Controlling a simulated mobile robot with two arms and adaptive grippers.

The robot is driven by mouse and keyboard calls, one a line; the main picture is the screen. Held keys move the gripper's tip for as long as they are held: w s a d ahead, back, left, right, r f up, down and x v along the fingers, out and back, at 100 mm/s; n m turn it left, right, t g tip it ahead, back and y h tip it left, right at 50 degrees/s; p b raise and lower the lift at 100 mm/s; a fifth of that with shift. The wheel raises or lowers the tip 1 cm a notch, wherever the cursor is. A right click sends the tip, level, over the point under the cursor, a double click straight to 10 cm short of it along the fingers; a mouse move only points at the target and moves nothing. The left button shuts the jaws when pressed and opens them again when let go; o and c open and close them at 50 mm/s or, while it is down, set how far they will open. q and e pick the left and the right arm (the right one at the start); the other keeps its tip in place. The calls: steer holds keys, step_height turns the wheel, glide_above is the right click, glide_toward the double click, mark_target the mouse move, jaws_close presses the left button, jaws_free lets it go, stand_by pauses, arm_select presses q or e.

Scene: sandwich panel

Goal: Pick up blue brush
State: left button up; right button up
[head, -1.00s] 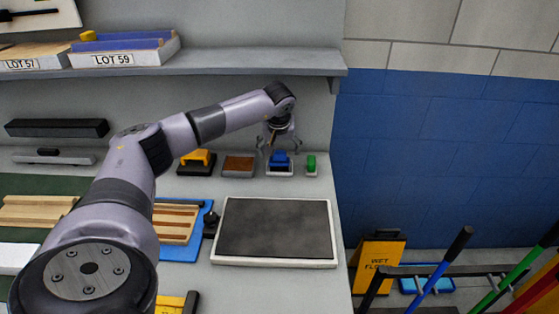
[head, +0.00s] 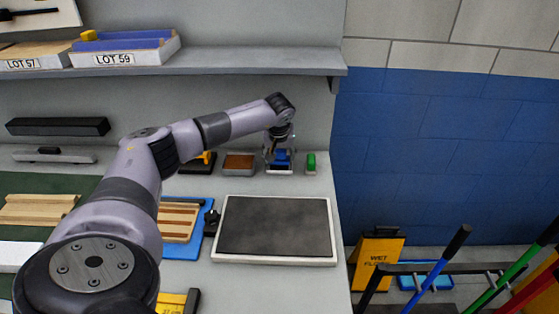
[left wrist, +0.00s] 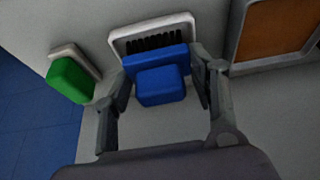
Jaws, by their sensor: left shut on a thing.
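The blue brush (head: 282,156) sits in a small white-rimmed holder (head: 279,172) at the back right of the counter. In the left wrist view the blue brush (left wrist: 160,82) shows its blue block and handle, with dark bristles behind against the white holder (left wrist: 152,27). My left gripper (head: 279,160) has come down around the brush. In the left wrist view the fingers of my left gripper (left wrist: 160,78) stand on both sides of the blue block and are shut on it. My right gripper is not in view.
A green brush (head: 311,161) stands just right of the blue one, and it also shows in the left wrist view (left wrist: 70,80). A brown block (head: 239,162) lies to the left. A dark mat (head: 275,228) lies in front. A shelf (head: 230,68) runs above.

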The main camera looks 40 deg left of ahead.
arm_select(q)
steer(key=c, duration=0.5)
steer(key=shift+r, duration=0.2)
